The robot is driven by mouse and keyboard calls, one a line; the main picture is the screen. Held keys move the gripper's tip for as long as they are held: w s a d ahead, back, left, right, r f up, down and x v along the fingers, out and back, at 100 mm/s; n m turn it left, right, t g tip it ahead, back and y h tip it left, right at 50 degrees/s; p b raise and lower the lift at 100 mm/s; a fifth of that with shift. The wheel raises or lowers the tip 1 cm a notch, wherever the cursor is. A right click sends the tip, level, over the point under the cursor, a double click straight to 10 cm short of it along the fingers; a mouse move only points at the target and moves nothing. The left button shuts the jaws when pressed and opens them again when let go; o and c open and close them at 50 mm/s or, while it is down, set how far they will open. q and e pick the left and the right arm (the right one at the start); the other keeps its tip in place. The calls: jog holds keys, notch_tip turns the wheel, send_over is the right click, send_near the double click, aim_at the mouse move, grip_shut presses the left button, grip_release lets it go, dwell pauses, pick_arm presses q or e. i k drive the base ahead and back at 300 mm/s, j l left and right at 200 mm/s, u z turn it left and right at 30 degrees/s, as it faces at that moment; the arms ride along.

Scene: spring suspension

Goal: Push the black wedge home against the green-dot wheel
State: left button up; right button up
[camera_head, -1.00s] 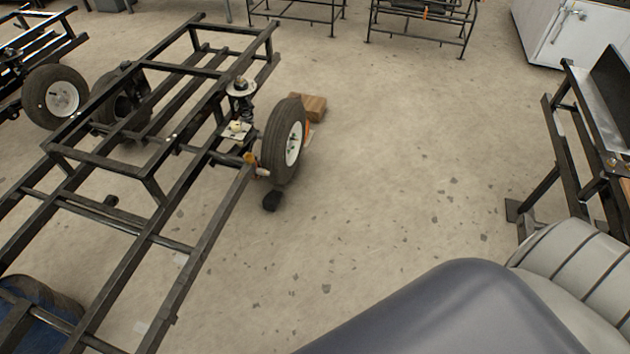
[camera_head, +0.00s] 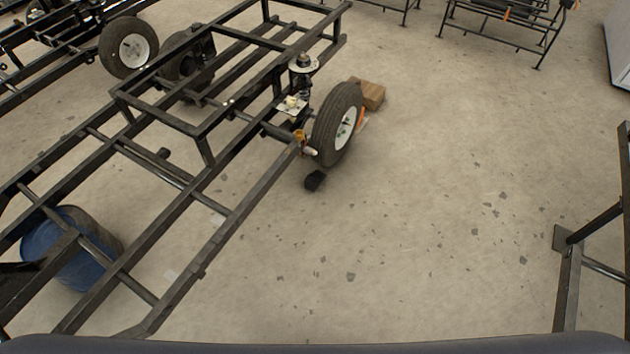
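The black wedge (camera_head: 315,181) lies on the floor in the head view, just in front of the near wheel (camera_head: 338,124) of the black frame. It looks apart from the tyre or barely at it; I cannot tell which. The wheel has a black tyre and a white hub. I cannot make out a green dot on it; an orange piece (camera_head: 362,119) shows at its right side. Neither of my grippers is in view.
A brown wooden block (camera_head: 369,95) lies behind the wheel. The long black frame (camera_head: 150,180) fills the left side, with a blue barrel (camera_head: 72,245) near it. A black stand (camera_head: 590,245) is at the right edge. The middle floor is clear.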

aim_at(312, 181)
jog(key=i+l+u, duration=0.45)
jog(key=i+l, duration=0.6)
